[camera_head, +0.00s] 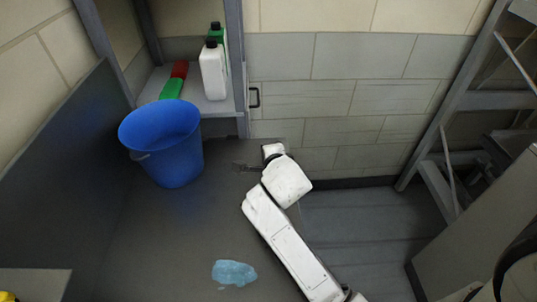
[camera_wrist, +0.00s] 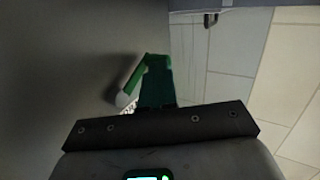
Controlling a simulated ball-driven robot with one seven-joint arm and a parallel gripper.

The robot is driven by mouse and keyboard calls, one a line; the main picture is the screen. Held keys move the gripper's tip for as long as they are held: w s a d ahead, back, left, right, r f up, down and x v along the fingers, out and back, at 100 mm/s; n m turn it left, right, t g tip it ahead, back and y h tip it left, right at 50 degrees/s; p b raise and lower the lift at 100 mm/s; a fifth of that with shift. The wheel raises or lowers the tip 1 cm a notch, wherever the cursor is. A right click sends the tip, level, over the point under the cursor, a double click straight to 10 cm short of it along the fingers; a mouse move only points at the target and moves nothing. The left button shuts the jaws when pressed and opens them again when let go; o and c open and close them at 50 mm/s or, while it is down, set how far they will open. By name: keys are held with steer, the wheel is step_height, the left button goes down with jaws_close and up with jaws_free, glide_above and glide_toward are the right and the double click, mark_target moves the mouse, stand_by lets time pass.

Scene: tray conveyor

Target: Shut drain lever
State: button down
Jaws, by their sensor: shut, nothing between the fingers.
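A small dark handle (camera_head: 254,97) is fixed to the tiled wall beside the shelf post. It may be the drain lever, but I cannot tell for sure. It also seems to show at the top of the wrist view (camera_wrist: 211,19). My gripper (camera_head: 242,167) is low over the grey surface, right of the blue bucket, well below that handle and apart from it. Its fingers are small and dark there, and they look shut and empty. In the wrist view, a bent green shape (camera_wrist: 155,82) lies straight ahead; I cannot tell whether it is part of my gripper.
A blue bucket (camera_head: 172,150) stands left of my gripper. A shelf behind holds a white bottle (camera_head: 213,72), a green bottle and red and green blocks (camera_head: 171,88). A light blue patch (camera_head: 234,272) lies on the surface in front. A metal frame (camera_head: 455,110) stands at right.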

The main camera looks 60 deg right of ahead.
steer(key=shift+a+f, duration=0.15)
steer(key=shift+s+f, duration=0.1)
steer(key=shift+s, duration=0.5)
stand_by(0.3)
